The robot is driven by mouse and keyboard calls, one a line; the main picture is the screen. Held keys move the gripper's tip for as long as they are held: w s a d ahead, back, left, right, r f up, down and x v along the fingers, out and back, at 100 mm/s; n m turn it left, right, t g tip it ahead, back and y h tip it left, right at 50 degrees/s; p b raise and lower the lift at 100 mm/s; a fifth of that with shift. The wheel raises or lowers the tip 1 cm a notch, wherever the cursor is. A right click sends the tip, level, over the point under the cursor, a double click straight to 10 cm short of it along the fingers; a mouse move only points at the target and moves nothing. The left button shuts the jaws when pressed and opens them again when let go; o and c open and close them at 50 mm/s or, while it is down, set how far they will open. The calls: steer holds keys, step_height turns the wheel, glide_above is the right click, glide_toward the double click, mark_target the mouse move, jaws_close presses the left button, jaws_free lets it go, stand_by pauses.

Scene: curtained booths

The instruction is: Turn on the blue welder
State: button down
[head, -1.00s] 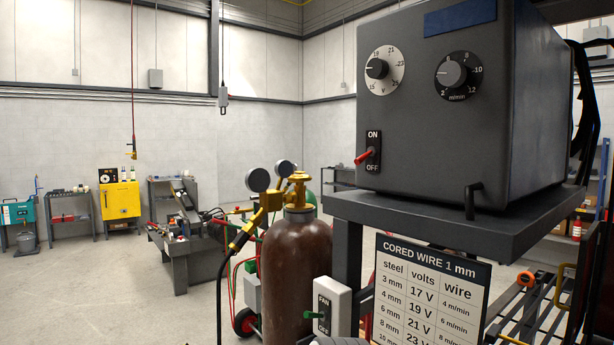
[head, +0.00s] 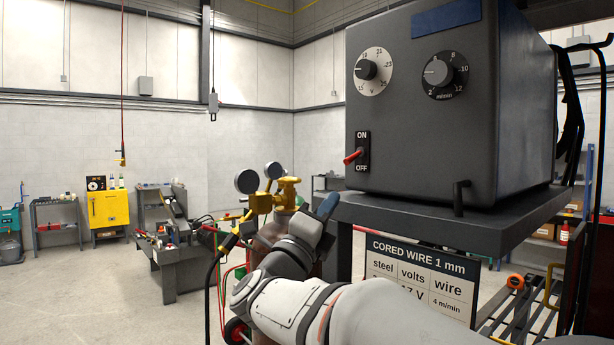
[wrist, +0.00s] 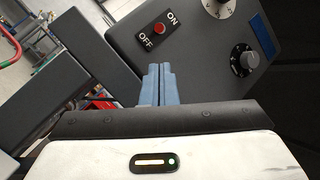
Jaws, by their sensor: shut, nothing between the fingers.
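The welder (head: 430,150) is a dark grey box with a blue plate (head: 446,17) on its upper front, standing on a dark shelf (head: 440,222). Its red switch lever (head: 353,157) sits between ON above and OFF below; it sticks out left and slightly down. The wrist view also shows the red lever (wrist: 158,28) between the two words; its setting is hard to tell there. My gripper (wrist: 159,68) has its blue fingers shut together with nothing between them, apart from the switch. In the head view my gripper (head: 328,204) is below and left of the switch.
Two dials, volts (head: 373,71) and m/min (head: 445,74), sit above the switch. A bent dark peg (head: 459,197) rises at the shelf's front. A brown gas cylinder with yellow valve (head: 288,194) and gauges stands left, partly behind my arm. A settings chart (head: 420,270) hangs under the shelf.

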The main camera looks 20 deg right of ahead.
mark_target(353, 157)
steer(key=shift+d+r, duration=0.1)
steer(key=p+x, duration=0.4)
steer(key=x, duration=0.6)
steer(key=shift+p, duration=0.3)
